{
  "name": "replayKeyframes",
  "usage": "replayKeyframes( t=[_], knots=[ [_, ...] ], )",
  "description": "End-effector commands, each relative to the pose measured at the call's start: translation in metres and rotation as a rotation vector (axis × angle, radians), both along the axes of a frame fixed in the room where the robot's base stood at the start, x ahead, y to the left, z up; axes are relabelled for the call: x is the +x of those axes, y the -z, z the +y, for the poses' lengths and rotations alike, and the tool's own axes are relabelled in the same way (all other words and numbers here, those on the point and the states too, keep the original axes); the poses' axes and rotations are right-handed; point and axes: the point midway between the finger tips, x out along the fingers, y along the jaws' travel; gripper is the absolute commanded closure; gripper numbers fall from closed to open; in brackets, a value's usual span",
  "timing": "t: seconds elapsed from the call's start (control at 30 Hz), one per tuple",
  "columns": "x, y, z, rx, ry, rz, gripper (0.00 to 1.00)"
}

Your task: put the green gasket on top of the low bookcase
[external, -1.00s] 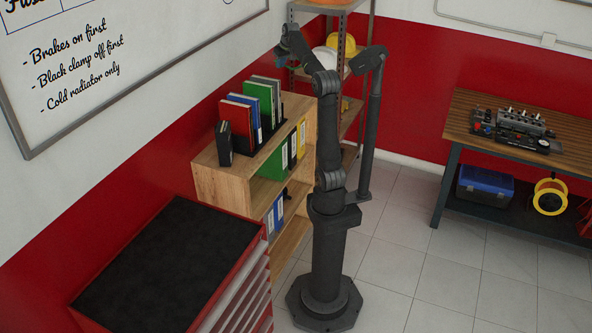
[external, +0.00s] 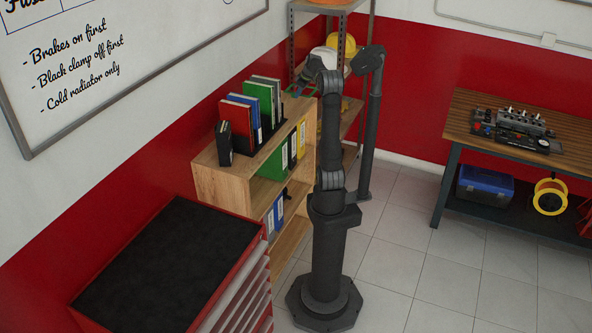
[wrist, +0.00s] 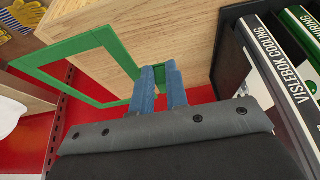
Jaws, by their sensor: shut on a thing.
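The green gasket (wrist: 112,44) is a thin, flat rectangular frame. My gripper (wrist: 160,72), with blue fingers, is shut on one side of it in the wrist view. The gasket sticks out beyond the fingers to the left, partly over the wooden top and partly past its edge. The low bookcase (external: 214,180) is light wood and stands against the red wall in the external view. Its bare top end (wrist: 178,40) lies beneath the fingers. In the external view my gripper (external: 299,92) is small, at the far end of the bookcase top; I cannot tell whether the gasket touches the wood.
Upright books and binders (external: 262,106) in a black bookend take up the middle of the bookcase top. A black box file (external: 224,144) stands at its near end. A metal shelf rack (external: 345,70) with helmets stands just beyond. A workbench (external: 470,125) is at the right.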

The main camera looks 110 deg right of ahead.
Motion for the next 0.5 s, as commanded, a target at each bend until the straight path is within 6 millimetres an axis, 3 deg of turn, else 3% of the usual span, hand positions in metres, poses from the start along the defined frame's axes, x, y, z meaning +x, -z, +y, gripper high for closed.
replayKeyframes(
  t=[0.2, 0.5],
  knots=[
    [0.043, 0.028, -0.022, 0.001, -0.004, 0.000, 1.00],
    [0.058, 0.045, -0.031, 0.000, 0.001, 0.000, 1.00]
  ],
)
